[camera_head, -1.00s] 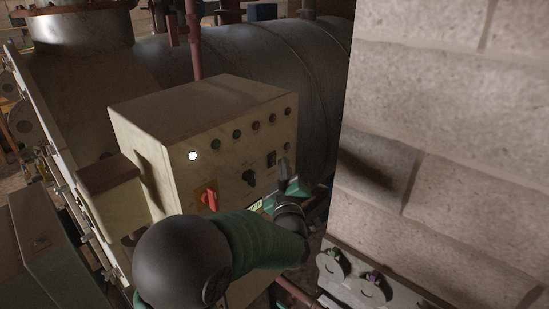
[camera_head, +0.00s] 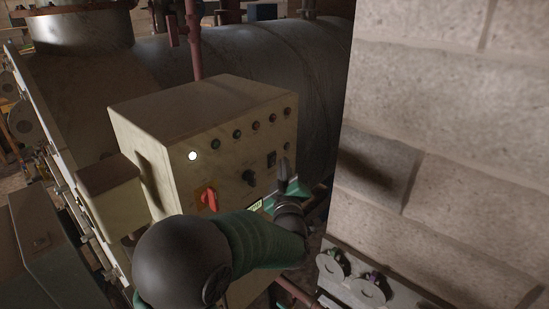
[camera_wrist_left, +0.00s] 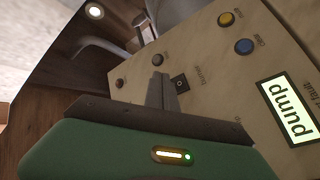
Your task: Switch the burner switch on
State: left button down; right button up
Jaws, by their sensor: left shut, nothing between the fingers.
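The burner switch is a small black rocker in a dark plate on the front of the cream control box (camera_head: 195,105). In the head view the switch (camera_head: 271,159) is near the right end of the panel. In the left wrist view the switch (camera_wrist_left: 180,84) shows just right of my fingertips, with a small label beside it. My left gripper (camera_head: 284,164) is shut and empty, with its fingertips close to the switch. The left wrist view also shows the shut fingers (camera_wrist_left: 161,80). I cannot tell whether they touch the panel. My right gripper is not in view.
The panel also has a red rotary handle (camera_head: 208,197), a black knob (camera_head: 249,177), a lit white lamp (camera_head: 193,156) and several buttons. A lit display (camera_wrist_left: 289,110) shows in the wrist view. A block wall (camera_head: 450,150) stands close on the right.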

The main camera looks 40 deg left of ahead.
pick_arm(q)
jog(key=shift+a, duration=0.1)
jog(key=shift+a+r, duration=0.15)
jog(key=shift+a, duration=0.2)
jog(key=shift+a+b, duration=0.25)
jog(key=shift+b, duration=0.2)
dwell(0.5)
dwell(0.4)
jog(key=shift+d+b, duration=0.35)
jog(key=shift+d, duration=0.4)
jog(key=shift+d, duration=0.1)
jog(key=shift+s+d+f+b, duration=0.2)
jog(key=shift+d+b, duration=0.1)
jog(key=shift+d, duration=0.9)
jog(key=shift+s+d+f+b, duration=0.15)
jog(key=shift+d+b, duration=0.15)
jog(key=shift+d, duration=0.9)
jog(key=shift+w, duration=0.1)
